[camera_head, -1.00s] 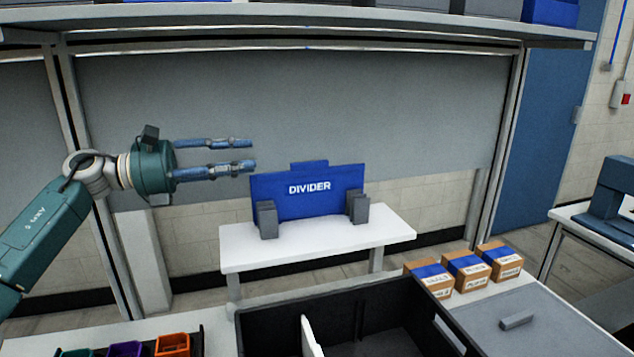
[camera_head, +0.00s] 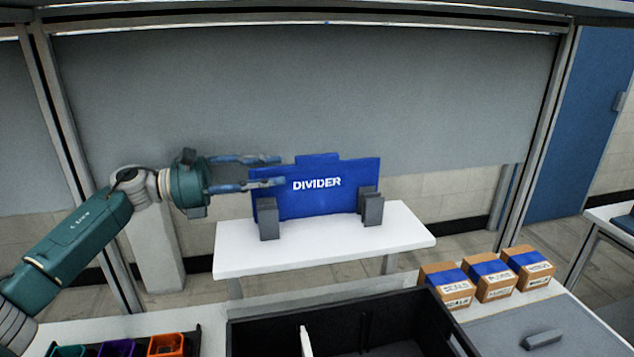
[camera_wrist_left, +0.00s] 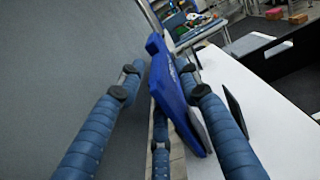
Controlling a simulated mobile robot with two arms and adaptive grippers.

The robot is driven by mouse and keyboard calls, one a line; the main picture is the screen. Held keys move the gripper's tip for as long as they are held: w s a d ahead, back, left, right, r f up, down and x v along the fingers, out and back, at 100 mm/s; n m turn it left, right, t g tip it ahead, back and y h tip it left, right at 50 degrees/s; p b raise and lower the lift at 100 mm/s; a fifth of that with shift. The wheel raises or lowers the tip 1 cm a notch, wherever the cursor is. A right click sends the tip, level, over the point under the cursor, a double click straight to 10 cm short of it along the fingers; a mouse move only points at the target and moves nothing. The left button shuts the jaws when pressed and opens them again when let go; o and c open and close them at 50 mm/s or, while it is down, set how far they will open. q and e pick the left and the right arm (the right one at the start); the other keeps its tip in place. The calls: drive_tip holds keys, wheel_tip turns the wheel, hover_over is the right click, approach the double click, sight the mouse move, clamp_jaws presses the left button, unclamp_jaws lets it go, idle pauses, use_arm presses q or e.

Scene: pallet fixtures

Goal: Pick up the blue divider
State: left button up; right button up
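The blue divider (camera_head: 340,192), a flat panel with white lettering "DIVIDER" and a raised tab on top, stands upright between grey holder blocks on a small white table (camera_head: 300,258). My left gripper (camera_head: 282,171) is open at the divider's left end, with its near finger in front of the panel's upper left edge. In the left wrist view the divider (camera_wrist_left: 178,100) shows edge-on between the spread blue fingers, and they are not closed on it. My right gripper is not in view.
Grey holder blocks (camera_head: 268,218) stand at the divider's front. A black crate (camera_head: 270,335) with a white insert is in front. Several blue-topped cartons (camera_head: 491,278) sit at the right, and small coloured bins (camera_head: 166,345) at the lower left. A grey panel wall is behind.

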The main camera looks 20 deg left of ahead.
sight(305, 169)
use_arm(q)
drive_tip(key=shift+p+x, duration=0.55)
drive_tip(key=shift+x, duration=0.5)
drive_tip(key=p+x, duration=0.2)
drive_tip(key=x, duration=0.3)
drive_tip(key=shift+r+p, duration=0.1)
drive_tip(key=shift+p, duration=0.25)
drive_tip(key=shift+w+d, duration=0.2)
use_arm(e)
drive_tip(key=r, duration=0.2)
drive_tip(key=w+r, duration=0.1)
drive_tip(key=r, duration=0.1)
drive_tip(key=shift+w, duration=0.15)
use_arm(q)
drive_tip(key=shift+c, duration=0.3)
clamp_jaws()
